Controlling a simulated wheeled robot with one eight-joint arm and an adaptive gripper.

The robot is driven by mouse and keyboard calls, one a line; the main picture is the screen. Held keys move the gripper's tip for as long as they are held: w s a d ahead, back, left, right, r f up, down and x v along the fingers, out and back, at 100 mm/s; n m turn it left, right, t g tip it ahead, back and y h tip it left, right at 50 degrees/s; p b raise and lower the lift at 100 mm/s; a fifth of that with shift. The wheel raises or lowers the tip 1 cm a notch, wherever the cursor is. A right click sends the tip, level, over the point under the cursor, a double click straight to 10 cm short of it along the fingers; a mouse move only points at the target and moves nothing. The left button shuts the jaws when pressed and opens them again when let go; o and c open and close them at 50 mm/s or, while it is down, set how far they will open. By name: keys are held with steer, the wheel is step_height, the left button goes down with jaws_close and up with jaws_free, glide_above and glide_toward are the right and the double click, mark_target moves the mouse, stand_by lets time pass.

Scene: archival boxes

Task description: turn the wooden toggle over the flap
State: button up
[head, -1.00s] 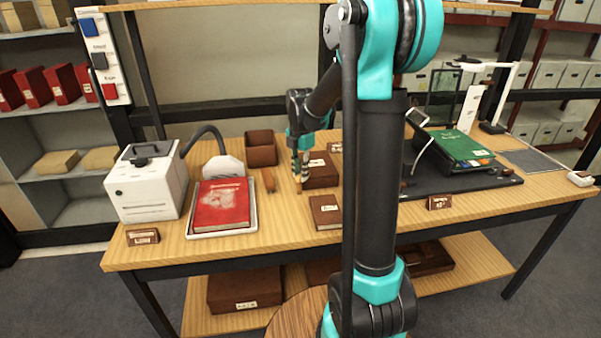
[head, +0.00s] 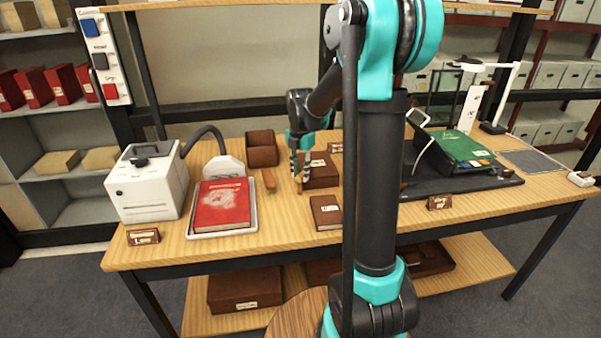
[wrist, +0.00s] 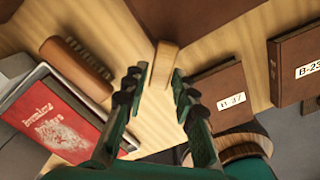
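A short, light wooden piece (wrist: 163,65), which may be the toggle, lies between my fingertips in the wrist view. My gripper (wrist: 160,74) has one dark green finger on each side of it, very near or touching. In the head view my gripper (head: 299,172) points down at the table, with the wooden piece (head: 299,187) below its tips. A brown box (head: 320,170) stands just right of the gripper. I cannot make out a flap, or whether the wooden piece is fixed to anything.
A wooden-handled brush (wrist: 75,65) and a red book (head: 222,205) in a white tray lie left of the gripper. A second brown box (head: 326,212) sits nearer the front edge. A white machine (head: 147,182) stands at the left. A green box (head: 455,147) is on the right.

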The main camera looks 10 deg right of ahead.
mark_target(301, 175)
steer(key=shift+o, duration=1)
steer(key=shift+r, duration=0.1)
step_height(301, 175, up, 12)
steer(key=shift+s, duration=0.1)
